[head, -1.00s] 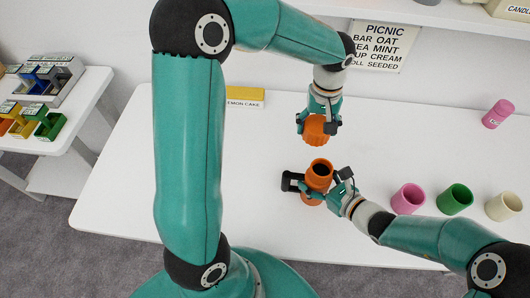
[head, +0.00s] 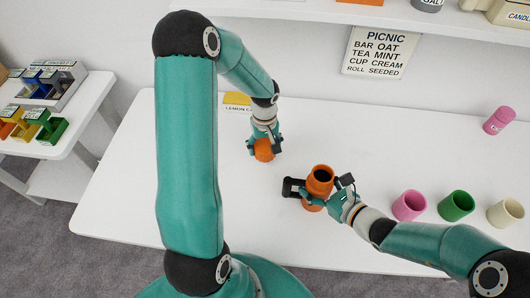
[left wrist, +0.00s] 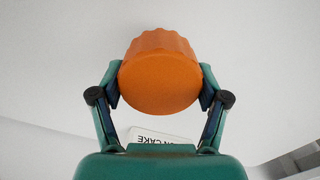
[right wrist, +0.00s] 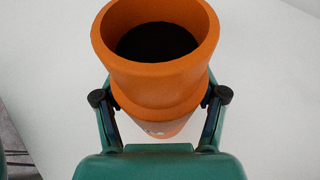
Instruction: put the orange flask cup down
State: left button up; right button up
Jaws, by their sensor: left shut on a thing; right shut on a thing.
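The orange flask cup (head: 264,151) is between the fingers of my left gripper (head: 265,143), which is shut on it. In the left wrist view the cup (left wrist: 160,78) shows its ridged side and a round flat orange face. It is at or just above the white table; I cannot tell whether it touches. My right gripper (head: 322,191) is shut on the orange flask (head: 319,178), which stands upright to the right of the cup and nearer to me. In the right wrist view the flask (right wrist: 158,78) has an open, dark mouth.
A pink cup (head: 409,206), a green cup (head: 456,203) and a cream cup (head: 505,212) stand at the right. A pink flask (head: 498,120) is at the back right. A yellow block (head: 237,98) with a lemon cake label is behind my left gripper. The table's (head: 390,130) middle back is clear.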

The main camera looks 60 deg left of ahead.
aim_at(265, 153)
pick_arm(q)
jog(key=shift+f, duration=1.7)
pick_arm(e)
jog(key=shift+s+d+f, duration=0.1)
jog(key=shift+f, duration=0.15)
pick_arm(q)
jog(key=o, duration=1.1)
jog(key=shift+f, duration=0.1)
jog(key=shift+o, duration=0.2)
notch_tip(265, 153, up, 12)
jog(key=shift+r, duration=0.15)
